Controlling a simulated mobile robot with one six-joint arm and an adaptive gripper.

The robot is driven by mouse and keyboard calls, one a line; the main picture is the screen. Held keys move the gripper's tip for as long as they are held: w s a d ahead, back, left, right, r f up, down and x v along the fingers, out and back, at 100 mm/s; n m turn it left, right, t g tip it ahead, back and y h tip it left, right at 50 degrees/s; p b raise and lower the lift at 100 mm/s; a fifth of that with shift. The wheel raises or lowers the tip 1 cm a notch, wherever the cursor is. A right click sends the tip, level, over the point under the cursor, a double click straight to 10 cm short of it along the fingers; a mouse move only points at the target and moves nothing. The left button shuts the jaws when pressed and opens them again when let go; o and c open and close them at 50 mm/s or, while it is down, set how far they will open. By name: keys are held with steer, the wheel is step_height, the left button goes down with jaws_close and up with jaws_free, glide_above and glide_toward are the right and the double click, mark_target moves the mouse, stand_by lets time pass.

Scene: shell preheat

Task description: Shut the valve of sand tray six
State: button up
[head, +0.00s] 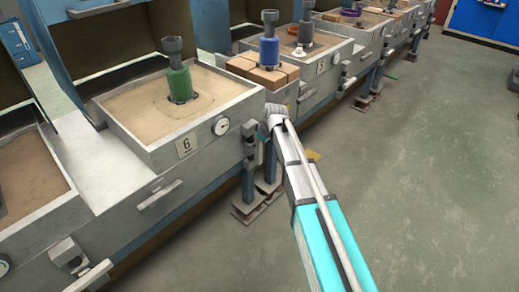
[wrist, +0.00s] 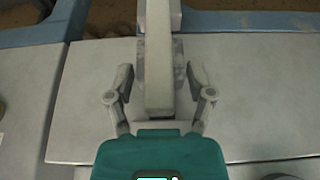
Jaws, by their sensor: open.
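Sand tray six (head: 100,112) is a grey trough of sand with a "6" plate (head: 186,147) and a round gauge (head: 221,126) on its front. Its valve (head: 249,130) is a grey block at the tray's right front corner. Its lever is not clear in the head view, where my arm is close by. In the wrist view, a pale bar, seemingly the valve lever (wrist: 158,88), runs between the fingers of my gripper (wrist: 159,68). The fingers are open, one on each side, with a gap to the bar. In the head view the fingers are mostly hidden.
A green burner (head: 179,83) stands in the sand of tray six. Another valve with a pale lever (head: 90,276) is at lower left. More trays, one with a blue burner (head: 269,52), run back to the right. The floor (head: 430,150) at right is clear.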

steer(key=shift+w+a+f, duration=0.1)
steer(key=shift+f, duration=0.35)
steer(key=shift+c, duration=0.2)
jaws_close()
